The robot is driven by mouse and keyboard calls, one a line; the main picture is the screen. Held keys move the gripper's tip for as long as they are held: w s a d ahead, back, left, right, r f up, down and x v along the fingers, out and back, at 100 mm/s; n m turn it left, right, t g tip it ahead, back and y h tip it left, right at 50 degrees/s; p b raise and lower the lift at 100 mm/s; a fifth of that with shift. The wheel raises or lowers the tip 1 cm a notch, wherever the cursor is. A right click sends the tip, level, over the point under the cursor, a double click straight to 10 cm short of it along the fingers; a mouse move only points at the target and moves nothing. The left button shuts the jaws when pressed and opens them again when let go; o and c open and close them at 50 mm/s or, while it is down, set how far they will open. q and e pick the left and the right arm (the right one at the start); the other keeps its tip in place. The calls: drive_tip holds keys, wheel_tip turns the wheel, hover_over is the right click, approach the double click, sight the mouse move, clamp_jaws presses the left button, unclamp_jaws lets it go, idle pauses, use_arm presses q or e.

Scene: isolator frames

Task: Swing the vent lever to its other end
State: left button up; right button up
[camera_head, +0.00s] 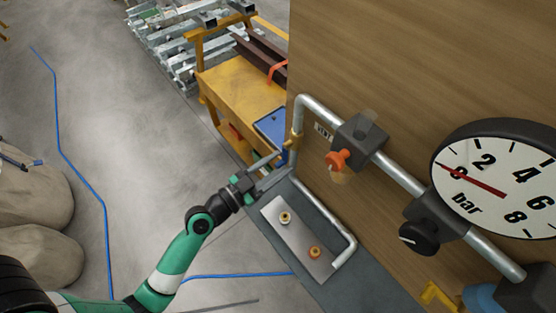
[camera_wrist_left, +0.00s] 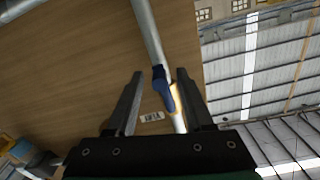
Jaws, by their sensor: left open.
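The vent lever, a short blue handle, shows in the wrist view (camera_wrist_left: 163,88) on a pale vertical pipe. In the head view the lever (camera_head: 288,144) is small and partly hidden by my gripper, beside a brass fitting (camera_head: 297,135) on the bent pipe. A small label (camera_wrist_left: 152,116) is on the wooden panel next to it. My left gripper (camera_head: 280,162) is open at the lever. In the wrist view the lever lies between the two fingers (camera_wrist_left: 160,76), nearer the right one, and contact cannot be told. My right gripper is not in view.
A pressure gauge (camera_head: 497,178), a black knob (camera_head: 419,237) and an orange knob (camera_head: 338,160) are on the pipework at right. A metal plate (camera_head: 288,250) with two brass fittings lies below. A yellow workbench (camera_head: 240,92) stands behind. Open floor is at left.

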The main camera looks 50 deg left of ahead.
use_arm(q)
drive_tip(key=shift+w, duration=0.25)
clamp_jaws()
idle(1.3)
